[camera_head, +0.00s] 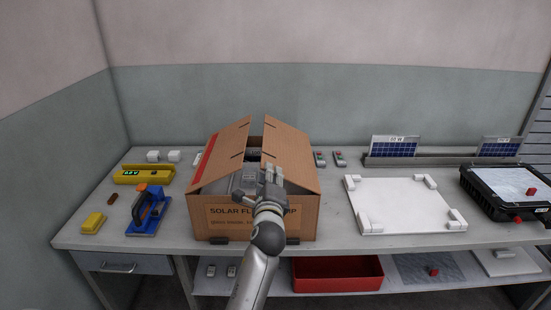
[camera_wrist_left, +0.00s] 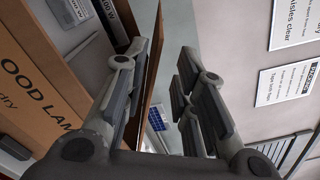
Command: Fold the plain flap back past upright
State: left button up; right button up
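The cardboard carton (camera_head: 262,222) stands on the bench, with its printed front facing me. My left gripper (camera_head: 272,176) is at the front end of the right flap. In the left wrist view the gripper (camera_wrist_left: 172,85) is open, with a thin brown flap (camera_wrist_left: 152,75) seen nearly edge-on between its fingers, close to the left finger. Contact is unclear. My right gripper is not in view.
Left of the carton lie a yellow level (camera_head: 130,178), a blue tool (camera_head: 146,216) and a yellow block (camera_head: 93,222). To the right are a white board (camera_head: 400,205) with corner pieces and a black case (camera_head: 507,190). A red bin (camera_head: 337,274) sits on the lower shelf.

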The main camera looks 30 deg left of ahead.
aim_at(270, 161)
pick_arm(q)
jog(key=x, duration=0.3)
jog(key=shift+w+a, duration=0.1)
jog(key=shift+w, duration=0.15)
jog(key=x, duration=0.3)
jog(key=shift+w+a+f, duration=0.15)
jog(key=shift+w, duration=0.1)
jog(key=shift+w+a, duration=0.35)
jog(key=shift+w, duration=0.25)
jog(key=shift+c, duration=0.8)
grip_shut()
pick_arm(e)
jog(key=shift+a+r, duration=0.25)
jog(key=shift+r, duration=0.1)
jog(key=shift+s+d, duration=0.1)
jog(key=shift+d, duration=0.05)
